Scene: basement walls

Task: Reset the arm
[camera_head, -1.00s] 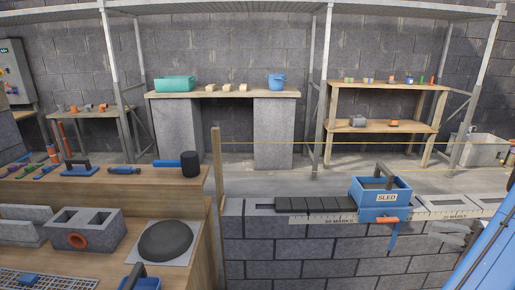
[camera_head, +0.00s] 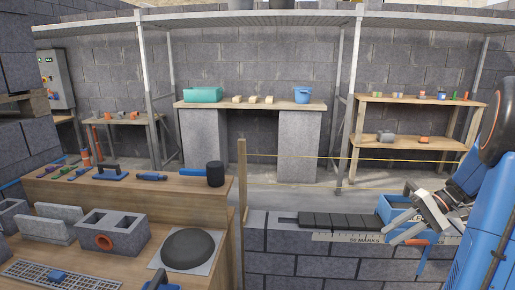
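My gripper (camera_head: 405,218) is in front of the blue sled box (camera_head: 391,203) on the block wall at the right. My gripper and wrist hide much of the sled and its label. Whether the fingers are apart or together is not clear, and I see no object held in them. My blue arm comes in from the right edge, with a dark rounded joint above the wrist.
The block wall (camera_head: 300,265) carries a dark strip and a ruler. A wooden bench (camera_head: 215,243) at the left holds hollow blocks, a black mound on a board and several hand tools. Shelves stand behind, and a yellow line (camera_head: 300,157) crosses the gap.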

